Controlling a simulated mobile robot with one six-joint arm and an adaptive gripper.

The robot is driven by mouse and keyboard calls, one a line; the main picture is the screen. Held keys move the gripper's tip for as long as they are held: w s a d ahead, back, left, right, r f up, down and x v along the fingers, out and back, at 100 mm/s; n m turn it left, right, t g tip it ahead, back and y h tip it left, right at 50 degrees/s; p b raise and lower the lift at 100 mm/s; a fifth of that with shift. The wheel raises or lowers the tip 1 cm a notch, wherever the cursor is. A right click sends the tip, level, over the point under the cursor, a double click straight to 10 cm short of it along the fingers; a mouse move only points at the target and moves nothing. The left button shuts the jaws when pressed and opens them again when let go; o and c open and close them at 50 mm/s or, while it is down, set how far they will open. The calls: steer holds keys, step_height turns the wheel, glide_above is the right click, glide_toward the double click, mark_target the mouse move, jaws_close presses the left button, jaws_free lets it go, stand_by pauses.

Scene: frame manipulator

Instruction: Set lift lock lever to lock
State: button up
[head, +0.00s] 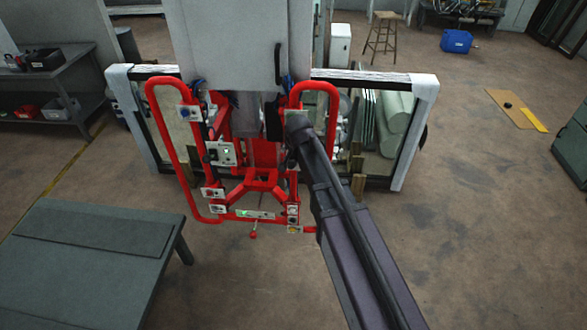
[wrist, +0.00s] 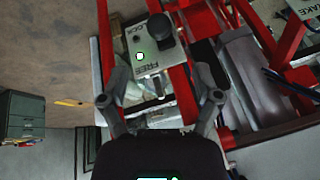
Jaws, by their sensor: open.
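The red frame manipulator (head: 262,183) stands in the middle of the head view. In the wrist view, a light plate (wrist: 148,66) on it reads FREE, with a partly cut-off word ending in "OCK" farther up. A black lever knob (wrist: 161,29) stands at the plate's upper right; I cannot tell which position it is set to. My gripper (wrist: 161,84) is open and empty, its fingers spread to either side below the plate, with the knob beyond the fingertips. In the head view my arm reaches the right side of the red frame and its end hides the lever.
Red bars and a grey cylinder (wrist: 252,82) lie right of my gripper in the wrist view. In the head view, a glazed frame (head: 413,132) stands behind the manipulator and a grey table (head: 85,262) at lower left.

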mark_target(291, 163)
steer(key=shift+b+x, duration=4.5)
steer(key=shift+x, duration=0.8)
